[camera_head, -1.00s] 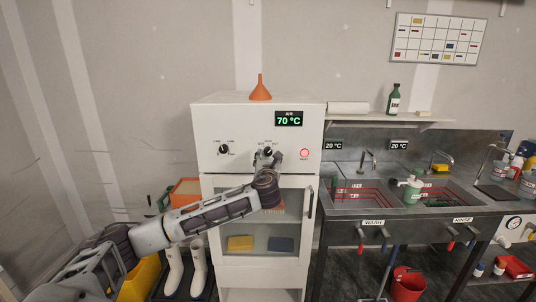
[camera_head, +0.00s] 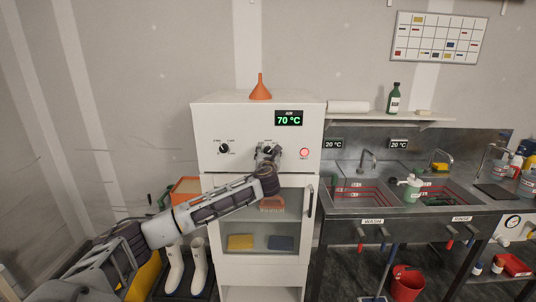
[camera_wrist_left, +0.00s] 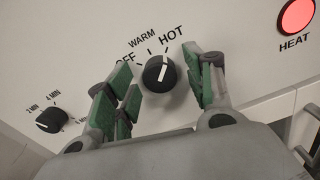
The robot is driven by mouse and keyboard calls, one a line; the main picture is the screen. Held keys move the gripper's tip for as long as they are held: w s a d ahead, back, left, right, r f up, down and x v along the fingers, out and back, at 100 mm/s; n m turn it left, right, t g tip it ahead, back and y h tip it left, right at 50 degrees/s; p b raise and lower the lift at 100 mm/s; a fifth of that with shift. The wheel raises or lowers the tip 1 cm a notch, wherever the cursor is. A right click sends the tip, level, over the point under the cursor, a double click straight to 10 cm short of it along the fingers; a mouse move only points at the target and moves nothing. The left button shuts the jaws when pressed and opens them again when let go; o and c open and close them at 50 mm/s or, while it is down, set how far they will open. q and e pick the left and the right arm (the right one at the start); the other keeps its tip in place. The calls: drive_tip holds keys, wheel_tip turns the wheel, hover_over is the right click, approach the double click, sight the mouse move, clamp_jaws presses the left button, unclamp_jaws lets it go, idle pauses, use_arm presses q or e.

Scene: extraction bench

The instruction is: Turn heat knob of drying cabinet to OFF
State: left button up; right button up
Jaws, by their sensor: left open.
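The white drying cabinet (camera_head: 212,125) stands in the middle, its display (camera_head: 289,118) reading 70 °C. Its black heat knob (camera_wrist_left: 158,73) sits below the labels OFF, WARM and HOT in the wrist view. My left gripper (camera_wrist_left: 166,86) is open, with green finger pads on both sides of the knob; contact is not clear. In the head view the left gripper (camera_head: 268,154) is in front of the knob and partly hides it. My right gripper is not in view.
A timer knob (camera_wrist_left: 51,120) is left of the heat knob. A red HEAT lamp (camera_wrist_left: 298,16) is to its right. The cabinet door handle (camera_head: 310,203) is below right. An orange funnel (camera_head: 260,88) stands on top of the cabinet. Sinks (camera_head: 350,194) are at the right.

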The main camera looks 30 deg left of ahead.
use_arm(q)
drive_tip(key=c, duration=1)
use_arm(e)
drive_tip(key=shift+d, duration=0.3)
